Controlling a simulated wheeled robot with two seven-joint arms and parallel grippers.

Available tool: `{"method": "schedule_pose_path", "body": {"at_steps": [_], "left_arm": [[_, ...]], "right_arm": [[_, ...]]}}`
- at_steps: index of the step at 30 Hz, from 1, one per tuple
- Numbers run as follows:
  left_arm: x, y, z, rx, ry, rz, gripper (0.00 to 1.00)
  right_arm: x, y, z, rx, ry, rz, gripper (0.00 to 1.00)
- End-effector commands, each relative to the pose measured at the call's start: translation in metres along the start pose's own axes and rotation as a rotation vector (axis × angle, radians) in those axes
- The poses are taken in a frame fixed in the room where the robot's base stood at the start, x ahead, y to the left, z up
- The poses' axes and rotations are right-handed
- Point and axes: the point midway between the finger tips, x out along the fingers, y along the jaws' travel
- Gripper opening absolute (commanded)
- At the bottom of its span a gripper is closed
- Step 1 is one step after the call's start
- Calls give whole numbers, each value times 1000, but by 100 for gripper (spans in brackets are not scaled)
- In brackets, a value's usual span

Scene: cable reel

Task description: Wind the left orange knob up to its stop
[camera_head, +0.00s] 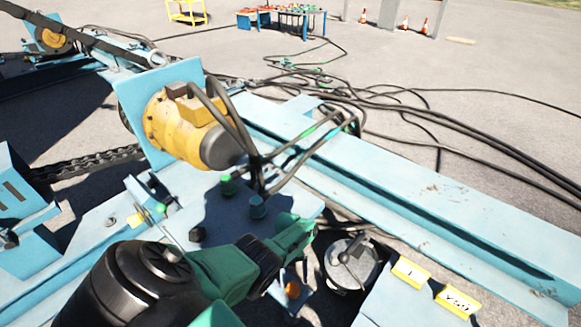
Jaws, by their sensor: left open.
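An orange knob (292,290) shows low in the middle of the head view, at the near edge of the light-blue machine plate. It is small, and part of it is hidden. My left gripper (300,238), green, reaches in from the lower left and is open. Its tips are just above the orange knob in the picture; I cannot tell whether they touch it. No second orange knob shows clearly. My right gripper is not in view.
A yellow motor (190,125) with black cables stands behind my left arm. A round crank reel (352,262) is right of the gripper, by yellow labels (411,272). A long blue beam (420,195) runs right.

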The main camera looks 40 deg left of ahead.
Motion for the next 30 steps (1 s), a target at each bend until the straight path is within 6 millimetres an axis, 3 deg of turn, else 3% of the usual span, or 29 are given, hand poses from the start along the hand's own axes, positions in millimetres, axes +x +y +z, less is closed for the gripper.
{"method": "schedule_pose_path", "body": {"at_steps": [10,18,30], "left_arm": [[-62,0,2,0,2,2,95],[-105,0,0,0,3,1,95],[-110,0,0,0,1,0,94]], "right_arm": [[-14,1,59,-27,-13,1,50],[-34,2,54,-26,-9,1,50],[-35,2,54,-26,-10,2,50]]}}
